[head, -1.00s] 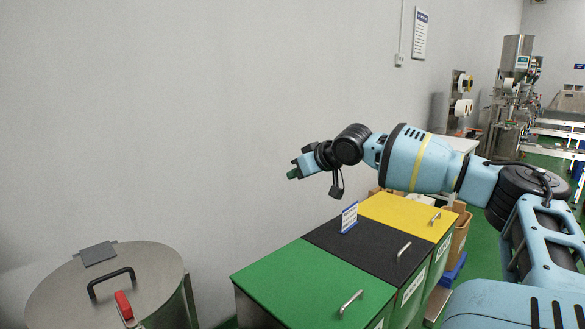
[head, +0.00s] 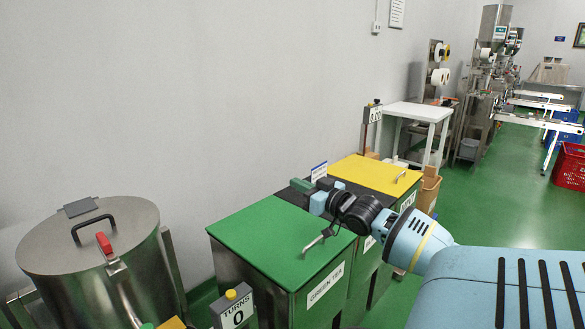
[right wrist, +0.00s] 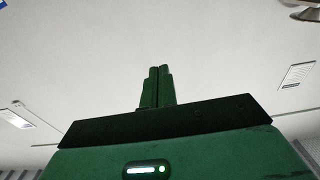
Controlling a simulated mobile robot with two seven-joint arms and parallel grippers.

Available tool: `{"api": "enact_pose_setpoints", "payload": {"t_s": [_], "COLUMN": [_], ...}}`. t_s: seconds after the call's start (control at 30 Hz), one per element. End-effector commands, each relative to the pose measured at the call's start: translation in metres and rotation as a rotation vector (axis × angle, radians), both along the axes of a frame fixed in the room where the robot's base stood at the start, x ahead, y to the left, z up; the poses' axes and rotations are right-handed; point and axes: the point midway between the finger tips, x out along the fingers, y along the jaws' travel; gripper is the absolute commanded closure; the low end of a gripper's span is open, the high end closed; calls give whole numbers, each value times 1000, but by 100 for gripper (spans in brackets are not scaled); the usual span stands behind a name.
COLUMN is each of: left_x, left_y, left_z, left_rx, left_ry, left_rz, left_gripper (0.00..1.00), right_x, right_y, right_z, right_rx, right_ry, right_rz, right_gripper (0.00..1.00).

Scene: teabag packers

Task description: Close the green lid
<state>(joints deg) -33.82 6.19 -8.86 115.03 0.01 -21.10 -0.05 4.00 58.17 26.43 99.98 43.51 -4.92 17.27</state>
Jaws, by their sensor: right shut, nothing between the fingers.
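The green lid (head: 280,238) lies flat on top of the GREEN TEA bin (head: 300,300), with its metal handle (head: 318,241) on the front right edge. No gap shows under it. My right gripper (head: 302,186) is above the bins, near the back right corner of the green lid and over the black lid. Its fingers (right wrist: 156,87) are together and empty in the right wrist view, pointing at the pale wall or ceiling. My right wrist hides much of the black lid. I cannot tell whether the gripper touches a lid. My left gripper is not in view.
A yellow lid (head: 372,174) lies on the bin behind. A TURNS sign (head: 234,308) reading 0 stands in front of the green bin.

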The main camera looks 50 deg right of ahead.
Motion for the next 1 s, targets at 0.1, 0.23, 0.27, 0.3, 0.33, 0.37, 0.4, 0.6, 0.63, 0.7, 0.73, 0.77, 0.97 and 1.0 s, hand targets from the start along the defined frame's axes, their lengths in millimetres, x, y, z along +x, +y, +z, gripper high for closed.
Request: {"api": "enact_pose_setpoints", "payload": {"t_s": [0.1,0.23,0.27,0.3,0.33,0.37,0.4,0.6,0.63,0.7,0.73,0.77,0.97,1.0], "left_x": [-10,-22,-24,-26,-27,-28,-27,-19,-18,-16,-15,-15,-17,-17], "left_y": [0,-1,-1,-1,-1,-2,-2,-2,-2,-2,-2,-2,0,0], "left_z": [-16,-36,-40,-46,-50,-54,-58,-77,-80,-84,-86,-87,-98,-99], "left_rx": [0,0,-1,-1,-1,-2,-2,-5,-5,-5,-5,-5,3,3], "left_ry": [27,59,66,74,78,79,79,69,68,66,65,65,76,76], "left_rz": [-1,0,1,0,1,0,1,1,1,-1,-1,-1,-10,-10], "left_gripper": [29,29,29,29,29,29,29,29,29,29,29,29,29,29], "right_x": [-19,-37,-41,-45,-49,-52,-55,-68,-70,-72,-73,-74,-77,-77], "right_y": [1,3,4,4,5,5,6,7,8,8,8,8,8,9], "right_z": [-44,-83,-91,-102,-110,-118,-127,-168,-173,-184,-188,-191,-208,-210], "right_rx": [-3,-15,-17,-20,-23,-25,-27,-40,-40,-41,-42,-42,-40,-40], "right_ry": [-72,-162,-182,-209,-228,-247,-272,-377,-373,-372,-373,-373,-374,-375], "right_rz": [-5,-5,-5,-5,-4,-4,-4,-3,-1,-1,0,0,0,0], "right_gripper": [100,100,100,100,100,100,100,100,100,100,100,100,100,100]}}
